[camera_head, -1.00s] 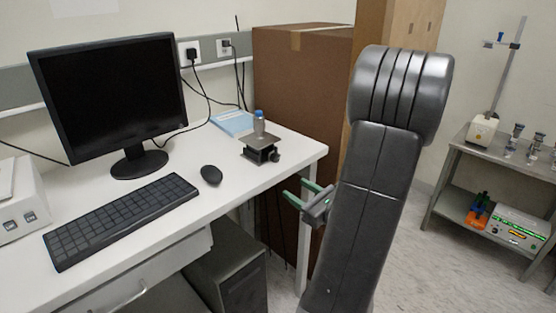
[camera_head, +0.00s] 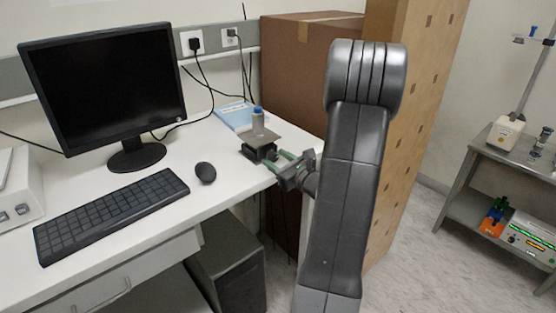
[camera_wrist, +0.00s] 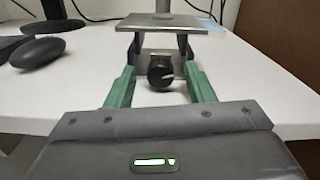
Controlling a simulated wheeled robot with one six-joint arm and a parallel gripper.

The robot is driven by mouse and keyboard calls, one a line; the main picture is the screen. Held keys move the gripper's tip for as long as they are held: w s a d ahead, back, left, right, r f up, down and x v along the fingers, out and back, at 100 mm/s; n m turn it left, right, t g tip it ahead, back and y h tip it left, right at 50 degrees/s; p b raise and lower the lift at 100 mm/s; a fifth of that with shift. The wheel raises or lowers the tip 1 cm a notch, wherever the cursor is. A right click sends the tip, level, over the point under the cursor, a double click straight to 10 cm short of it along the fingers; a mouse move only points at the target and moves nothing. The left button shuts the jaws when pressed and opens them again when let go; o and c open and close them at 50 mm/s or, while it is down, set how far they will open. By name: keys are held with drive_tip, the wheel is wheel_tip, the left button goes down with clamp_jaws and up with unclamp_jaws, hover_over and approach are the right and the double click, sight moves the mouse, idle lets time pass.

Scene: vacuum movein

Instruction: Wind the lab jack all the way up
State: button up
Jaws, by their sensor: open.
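My gripper (camera_head: 279,166) is at the desk's right front edge, beside the jack. It is open, and its green fingers (camera_wrist: 161,88) point at the jack, one on each side of the knob. Neither finger visibly touches the knob.
A monitor (camera_head: 103,90), a keyboard (camera_head: 110,212) and a mouse (camera_head: 205,172) occupy the desk left of the jack. A blue booklet (camera_head: 232,114) lies behind it. A large brown box (camera_head: 300,75) stands beyond the desk's right end.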

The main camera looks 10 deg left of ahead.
drive_tip(key=c, duration=1)
drive_tip(key=shift+r+m+p, duration=0.15)
drive_tip(key=shift+m+p, duration=0.55)
drive_tip(key=shift+m, duration=0.4)
drive_tip(key=shift+m+p, duration=0.5)
drive_tip(key=shift+m, duration=0.8)
drive_tip(key=o, duration=1)
drive_tip(key=b+v, duration=0.1)
drive_tip(key=v, duration=1.3)
drive_tip(key=shift+b, duration=0.3)
